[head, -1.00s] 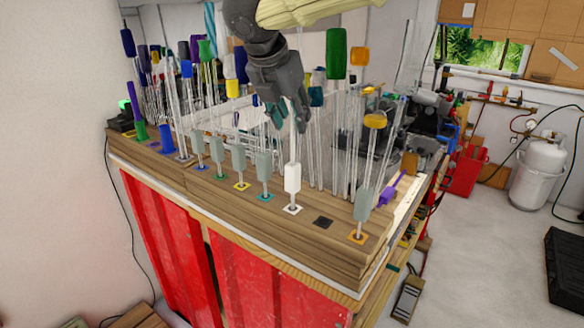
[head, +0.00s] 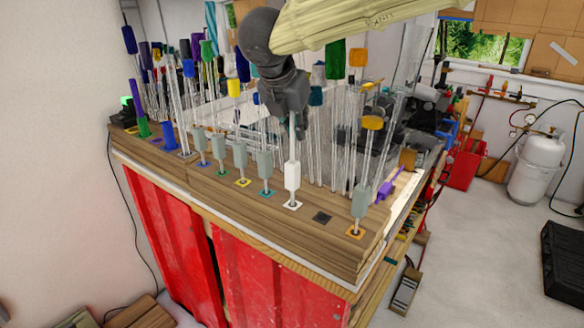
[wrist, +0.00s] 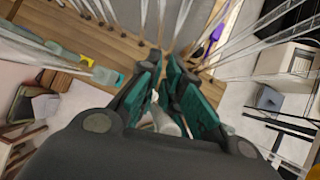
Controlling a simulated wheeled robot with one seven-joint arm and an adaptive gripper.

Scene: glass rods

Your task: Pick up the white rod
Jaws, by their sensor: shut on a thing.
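The white rod stands upright at the front edge of the wooden rack, with a white block (head: 292,177) low on it, above a white-marked square (head: 292,205). My gripper (head: 297,120) comes down from above and is shut on the rod's upper part. In the wrist view the teal-padded fingers (wrist: 168,102) close around the pale rod (wrist: 165,122). The rod's top is hidden by the gripper in the head view. The rod's lower end still meets the rack at the white square.
Grey-block rods stand left of it, on teal (head: 266,170) and yellow (head: 240,156) squares, and right on an orange square (head: 361,201). An empty dark square (head: 322,217) lies just right. Many clear rods crowd behind. Open floor lies right of the bench.

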